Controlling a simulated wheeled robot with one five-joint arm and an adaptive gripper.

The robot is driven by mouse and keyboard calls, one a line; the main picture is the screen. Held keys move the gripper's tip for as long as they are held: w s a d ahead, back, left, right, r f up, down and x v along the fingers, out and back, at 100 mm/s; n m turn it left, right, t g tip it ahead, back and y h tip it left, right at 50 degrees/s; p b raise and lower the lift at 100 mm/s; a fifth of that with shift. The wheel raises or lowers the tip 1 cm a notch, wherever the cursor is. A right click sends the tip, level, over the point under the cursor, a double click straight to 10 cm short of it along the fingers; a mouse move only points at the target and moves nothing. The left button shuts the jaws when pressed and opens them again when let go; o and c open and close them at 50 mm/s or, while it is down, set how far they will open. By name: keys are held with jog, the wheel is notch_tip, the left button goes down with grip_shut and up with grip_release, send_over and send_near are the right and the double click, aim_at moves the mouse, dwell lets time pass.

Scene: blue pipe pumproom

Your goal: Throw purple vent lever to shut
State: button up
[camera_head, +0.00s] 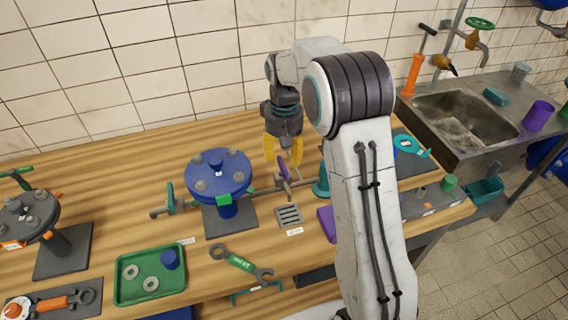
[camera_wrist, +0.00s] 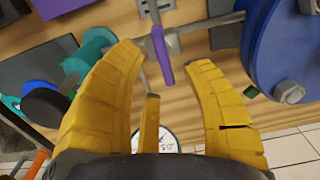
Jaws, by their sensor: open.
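The purple vent lever (camera_head: 283,170) sits on the grey pipe to the right of the blue flanged drum (camera_head: 218,175). It also shows in the wrist view (camera_wrist: 161,55), where its purple handle points into the space between the yellow fingers. My gripper (camera_head: 283,150) is just above and behind the lever. In the wrist view my gripper (camera_wrist: 168,75) is open, with its fingers on both sides of the lever's end and apart from it. Nothing is held. I cannot tell the lever's exact angle to the pipe.
A wrench (camera_head: 241,264) and a green tray (camera_head: 150,275) lie nearer the front. A sink (camera_head: 463,118) is at the right.

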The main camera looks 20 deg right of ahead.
aim_at(284, 165)
jog(key=shift+f, duration=2.2)
grip_shut()
